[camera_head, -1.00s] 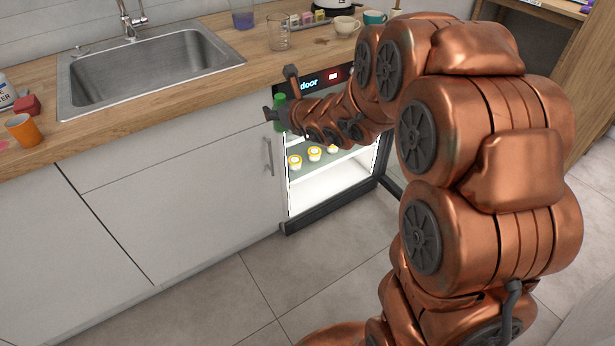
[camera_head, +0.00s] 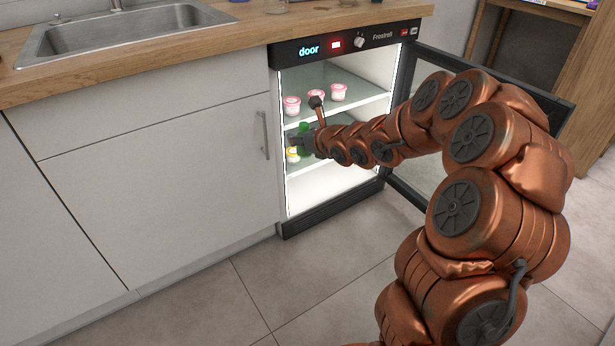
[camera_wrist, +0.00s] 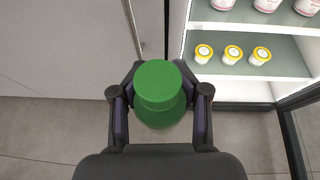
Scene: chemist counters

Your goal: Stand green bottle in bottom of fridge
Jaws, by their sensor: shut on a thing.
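The green bottle (camera_wrist: 158,90) is held upright between the fingers of my gripper (camera_wrist: 159,105) in the wrist view, seen from above by its cap. In the head view my gripper (camera_head: 304,140) is in front of the left side of the open fridge (camera_head: 285,228). Only a small part of the bottle (camera_head: 303,127) shows there, the rest hidden by the gripper. The fridge is lit inside, with its bottom compartment (camera_head: 330,188) bare where it shows. In the wrist view the bottle is left of the fridge opening, above the floor.
Pink-lidded cups (camera_head: 339,92) stand on the upper shelf. Yellow-rimmed cups (camera_wrist: 232,54) stand on the middle shelf. The glass fridge door (camera_head: 410,195) is open to the right. A closed cabinet (camera_head: 170,180) adjoins the fridge on the left. The floor in front is clear.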

